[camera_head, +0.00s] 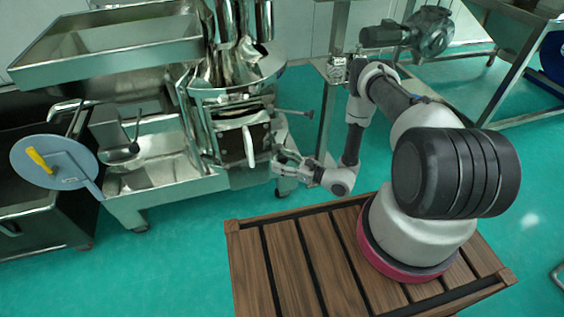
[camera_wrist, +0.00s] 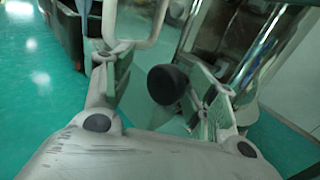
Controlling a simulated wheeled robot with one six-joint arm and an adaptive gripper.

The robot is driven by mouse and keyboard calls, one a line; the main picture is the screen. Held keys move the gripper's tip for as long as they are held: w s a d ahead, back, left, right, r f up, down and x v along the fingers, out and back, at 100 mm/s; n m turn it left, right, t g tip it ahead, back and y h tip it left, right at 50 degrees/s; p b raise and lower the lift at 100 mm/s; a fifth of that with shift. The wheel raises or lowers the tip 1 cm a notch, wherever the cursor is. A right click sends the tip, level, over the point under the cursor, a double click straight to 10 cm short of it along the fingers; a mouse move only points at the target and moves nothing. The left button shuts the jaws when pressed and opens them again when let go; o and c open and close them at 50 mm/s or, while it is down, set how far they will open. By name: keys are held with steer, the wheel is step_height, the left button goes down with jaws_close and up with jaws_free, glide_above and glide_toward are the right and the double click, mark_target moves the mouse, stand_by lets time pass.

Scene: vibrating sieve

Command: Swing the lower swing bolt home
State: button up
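The steel vibrating sieve (camera_head: 226,100) stands left of my arm in the head view. Its dark square door (camera_head: 231,146) has a white handle. The upper swing bolt (camera_head: 292,112) sticks out to the right of the housing. My gripper (camera_head: 279,160) is beside the door, below that bolt. In the wrist view my gripper (camera_wrist: 158,70) has its fingers spread wide. A round black knob (camera_wrist: 168,84), apparently the lower swing bolt's end, shows between them, nearer the right finger. The bolt's shaft is hidden, and I cannot tell whether a finger touches the knob.
The white door handle (camera_head: 248,147) lies just left of my gripper and also shows at the top of the wrist view (camera_wrist: 150,38). A round grey lid with a yellow handle (camera_head: 54,162) is far left. Green floor is open below the gripper.

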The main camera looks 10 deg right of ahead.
steer(key=v, duration=1.2)
steer(key=shift+s+a, duration=0.1)
